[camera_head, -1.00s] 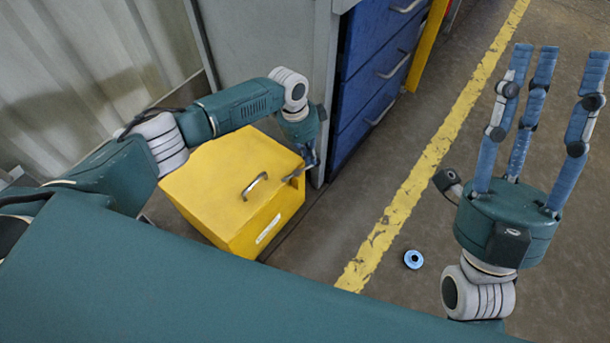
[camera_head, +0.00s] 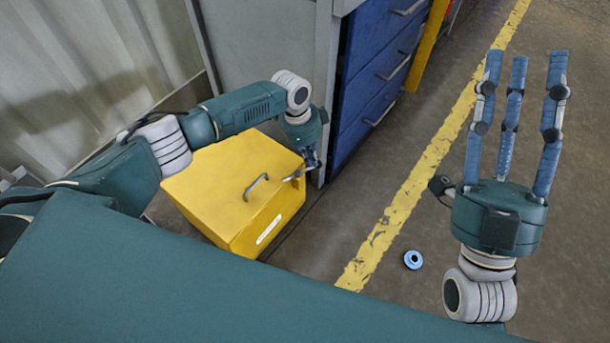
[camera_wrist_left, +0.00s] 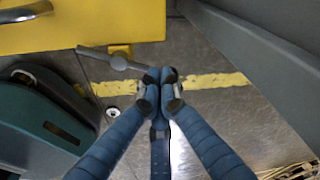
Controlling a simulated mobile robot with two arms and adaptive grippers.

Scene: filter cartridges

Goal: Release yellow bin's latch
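The yellow bin (camera_head: 225,195) stands on the floor, with a closed top and a grey handle (camera_head: 256,186). Its grey latch lever (camera_head: 294,175) sticks out from the edge near the blue drawers; it also shows in the left wrist view (camera_wrist_left: 113,60). My left gripper (camera_head: 313,166) is beside the bin at the lever's outer end. In the left wrist view its fingertips (camera_wrist_left: 160,78) are together, and the lever's end meets them. I cannot tell whether the lever is between them. My right gripper (camera_head: 517,58) is open and empty, its fingers spread upward, far right of the bin.
A grey cabinet (camera_head: 265,45) with blue drawers (camera_head: 372,75) stands just behind the bin and left gripper. A small blue ring (camera_head: 413,260) lies on the floor. A yellow floor line (camera_head: 410,190) crosses clear floor between bin and right gripper.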

